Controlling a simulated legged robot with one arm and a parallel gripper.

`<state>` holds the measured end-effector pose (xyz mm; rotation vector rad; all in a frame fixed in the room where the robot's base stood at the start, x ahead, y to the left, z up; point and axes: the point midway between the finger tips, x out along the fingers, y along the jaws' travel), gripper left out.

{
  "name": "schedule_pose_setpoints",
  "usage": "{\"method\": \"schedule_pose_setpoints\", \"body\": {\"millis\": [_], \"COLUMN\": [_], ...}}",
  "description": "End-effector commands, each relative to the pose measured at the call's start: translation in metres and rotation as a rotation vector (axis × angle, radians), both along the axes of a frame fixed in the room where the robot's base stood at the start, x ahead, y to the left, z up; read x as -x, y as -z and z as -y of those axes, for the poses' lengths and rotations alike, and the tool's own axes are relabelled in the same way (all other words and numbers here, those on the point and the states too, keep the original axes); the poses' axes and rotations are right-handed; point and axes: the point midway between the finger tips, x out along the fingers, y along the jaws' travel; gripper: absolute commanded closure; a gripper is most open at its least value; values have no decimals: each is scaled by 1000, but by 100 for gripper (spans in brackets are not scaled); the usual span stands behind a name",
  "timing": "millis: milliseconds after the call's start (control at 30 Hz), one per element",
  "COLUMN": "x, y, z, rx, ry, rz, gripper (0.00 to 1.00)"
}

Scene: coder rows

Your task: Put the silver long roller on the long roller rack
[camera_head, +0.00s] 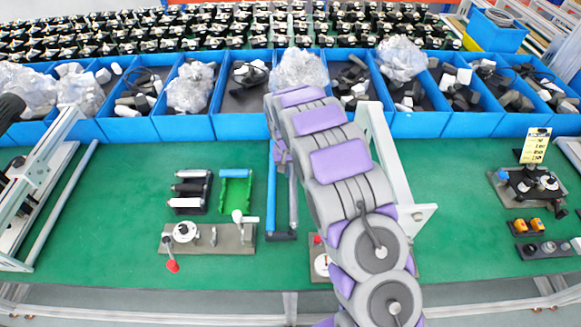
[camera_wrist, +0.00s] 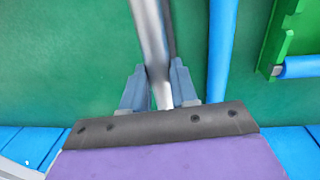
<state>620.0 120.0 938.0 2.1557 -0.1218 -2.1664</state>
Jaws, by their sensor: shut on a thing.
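The silver long roller (camera_wrist: 150,35) is between the two grey fingers of my gripper (camera_wrist: 159,72), which is shut on it. In the head view the silver roller (camera_head: 293,200) runs front to back, just right of a blue long roller (camera_head: 271,190). The blue roller also shows in the wrist view (camera_wrist: 221,50). A dark piece at the rollers' front ends looks like part of the long roller rack (camera_head: 281,236). My gripper (camera_head: 281,152) is partly hidden by my arm in the head view. Whether the silver roller rests in the rack cannot be told.
A green rack (camera_head: 235,190) and a black rack with short rollers (camera_head: 190,190) stand to the left. A metal fixture (camera_head: 210,238) with a red knob lies in front. Blue bins (camera_head: 180,128) line the back.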

Motion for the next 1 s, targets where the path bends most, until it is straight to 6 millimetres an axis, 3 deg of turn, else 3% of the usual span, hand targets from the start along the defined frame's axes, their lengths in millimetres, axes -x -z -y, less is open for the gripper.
{"method": "schedule_pose_setpoints", "body": {"millis": [333, 633, 1000], "x": [0, 1, 1], "y": [-1, -2, -1], "z": [0, 12, 8], "rx": [-1, -9, -5], "ry": [-1, 1, 0], "rz": [1, 1, 1], "gripper": [100, 100, 100]}}
